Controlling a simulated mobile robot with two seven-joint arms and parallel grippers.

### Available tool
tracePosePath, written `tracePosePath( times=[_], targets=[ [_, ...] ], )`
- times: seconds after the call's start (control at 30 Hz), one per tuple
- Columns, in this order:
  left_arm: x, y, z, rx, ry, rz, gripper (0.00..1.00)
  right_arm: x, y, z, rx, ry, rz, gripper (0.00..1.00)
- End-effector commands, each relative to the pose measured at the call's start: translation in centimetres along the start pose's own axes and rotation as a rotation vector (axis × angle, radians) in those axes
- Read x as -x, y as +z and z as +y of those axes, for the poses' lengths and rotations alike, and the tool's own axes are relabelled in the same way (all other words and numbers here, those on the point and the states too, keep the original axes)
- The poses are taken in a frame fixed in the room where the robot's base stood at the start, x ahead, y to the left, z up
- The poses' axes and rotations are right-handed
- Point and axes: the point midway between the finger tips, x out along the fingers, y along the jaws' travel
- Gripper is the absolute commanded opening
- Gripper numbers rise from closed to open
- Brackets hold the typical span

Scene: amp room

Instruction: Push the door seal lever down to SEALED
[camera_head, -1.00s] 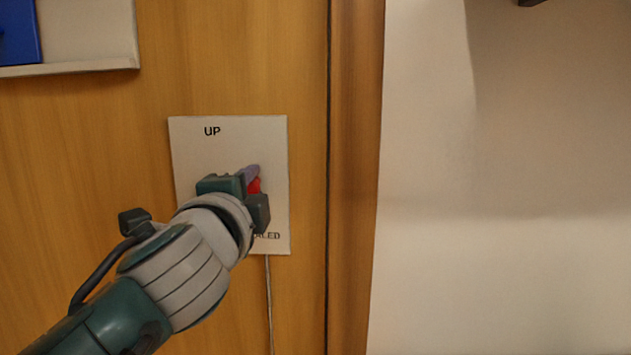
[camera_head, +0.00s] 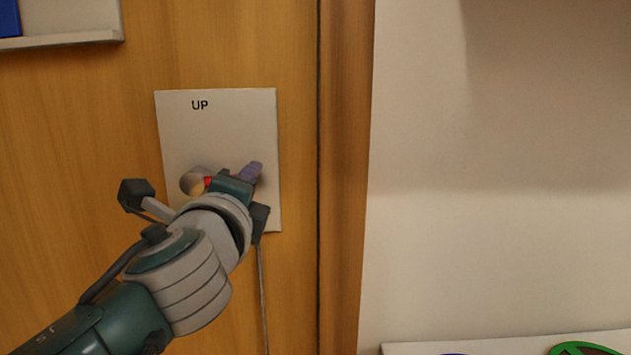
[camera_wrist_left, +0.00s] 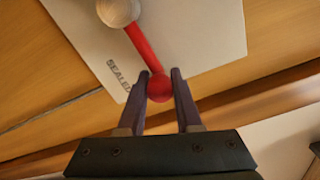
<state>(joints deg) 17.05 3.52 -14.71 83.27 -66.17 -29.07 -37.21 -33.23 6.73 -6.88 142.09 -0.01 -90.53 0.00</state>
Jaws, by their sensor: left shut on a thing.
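The lever plate (camera_head: 215,125) is a white panel on the wooden door, with UP printed near its top. The silver pivot hub (camera_head: 193,181) and a bit of the red lever (camera_head: 208,182) show left of my left gripper (camera_head: 246,180). In the left wrist view the red lever (camera_wrist_left: 145,48) runs from the silver hub (camera_wrist_left: 118,12) to a round red knob (camera_wrist_left: 160,88). My left gripper (camera_wrist_left: 159,76) is shut on that knob. The word SEALED (camera_wrist_left: 117,74) shows beside the lever there; in the head view my gripper hides it. My right gripper is not in view.
The door frame (camera_head: 345,180) and a bare pale wall (camera_head: 480,240) are to the right. A shelf (camera_head: 70,40) with a blue object is at upper left. A green round thing (camera_head: 585,348) shows at the lower right edge.

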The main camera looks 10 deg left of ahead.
Motion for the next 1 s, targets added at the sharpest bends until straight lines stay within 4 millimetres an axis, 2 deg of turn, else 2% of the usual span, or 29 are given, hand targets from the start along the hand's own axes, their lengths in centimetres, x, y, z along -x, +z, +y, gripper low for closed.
tracePosePath(
  times=[0.2,0.23,0.47,0.77,0.87,1.0],
  targets=[
    [0.0,0.0,0.2,-0.006,0.004,0.000,0.00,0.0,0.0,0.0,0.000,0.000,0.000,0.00],
    [0.0,0.0,0.2,-0.006,0.004,0.000,0.36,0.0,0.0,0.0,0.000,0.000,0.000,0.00],
    [0.0,0.0,0.1,-0.003,0.003,0.000,0.62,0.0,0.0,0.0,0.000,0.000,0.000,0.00],
    [0.2,0.0,0.1,-0.001,0.002,0.001,0.63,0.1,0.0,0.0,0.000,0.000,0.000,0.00],
    [1.2,-0.1,0.1,-0.002,0.002,0.002,0.63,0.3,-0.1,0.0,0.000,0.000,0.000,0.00],
    [3.7,-0.1,0.1,-0.001,0.004,0.003,0.63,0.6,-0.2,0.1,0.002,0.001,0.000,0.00]
  ],
)
